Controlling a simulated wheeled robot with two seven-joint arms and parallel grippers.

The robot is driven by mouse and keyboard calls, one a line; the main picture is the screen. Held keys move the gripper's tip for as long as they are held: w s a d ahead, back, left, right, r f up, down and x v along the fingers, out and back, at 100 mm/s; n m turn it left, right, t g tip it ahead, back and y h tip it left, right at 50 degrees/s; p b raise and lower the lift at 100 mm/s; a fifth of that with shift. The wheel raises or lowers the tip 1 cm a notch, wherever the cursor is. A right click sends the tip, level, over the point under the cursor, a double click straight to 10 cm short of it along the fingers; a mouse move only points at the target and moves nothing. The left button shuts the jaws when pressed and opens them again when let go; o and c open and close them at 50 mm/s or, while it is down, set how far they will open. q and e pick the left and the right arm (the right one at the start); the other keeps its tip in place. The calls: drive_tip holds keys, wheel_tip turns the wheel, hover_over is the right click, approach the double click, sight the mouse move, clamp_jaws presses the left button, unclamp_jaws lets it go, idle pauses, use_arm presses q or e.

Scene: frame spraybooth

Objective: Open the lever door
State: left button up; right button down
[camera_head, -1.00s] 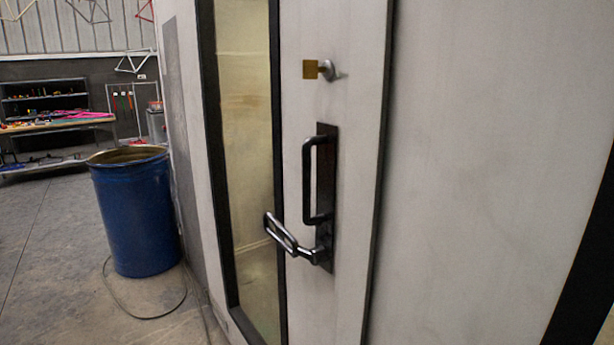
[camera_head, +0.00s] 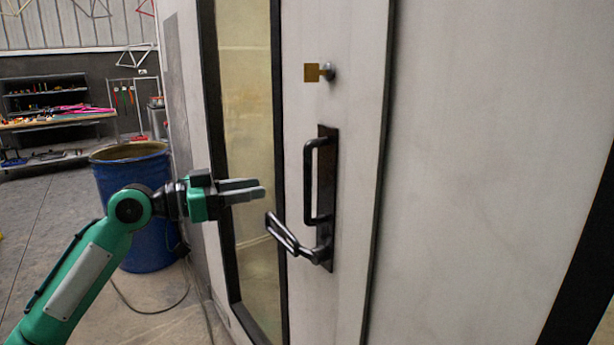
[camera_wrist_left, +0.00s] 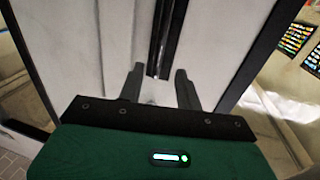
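The pale door (camera_head: 345,110) of the booth is shut, with a tall window on its left. A black vertical pull handle (camera_head: 308,180) is mounted on it, and a black looped lever (camera_head: 282,232) sticks out to the left below. My left gripper (camera_head: 262,190) is in front of the window, left of the handle and above the lever, apart from both in the head view. In the left wrist view its two fingers (camera_wrist_left: 158,85) are spread and empty, with a dark upright strip of door hardware beyond them. My right gripper is not in view.
A blue barrel (camera_head: 150,240) stands left of the booth behind my left arm, with a cable (camera_head: 150,312) on the floor. A brass-coloured tab (camera_head: 312,73) with a round knob sits above the handle. Shelves and a workbench (camera_head: 60,120) are far back left.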

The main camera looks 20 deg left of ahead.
use_arm(q)
drive_tip(key=p+x, duration=0.4)
drive_tip(key=x, duration=0.8)
drive_tip(key=shift+p, duration=0.4)
clamp_jaws()
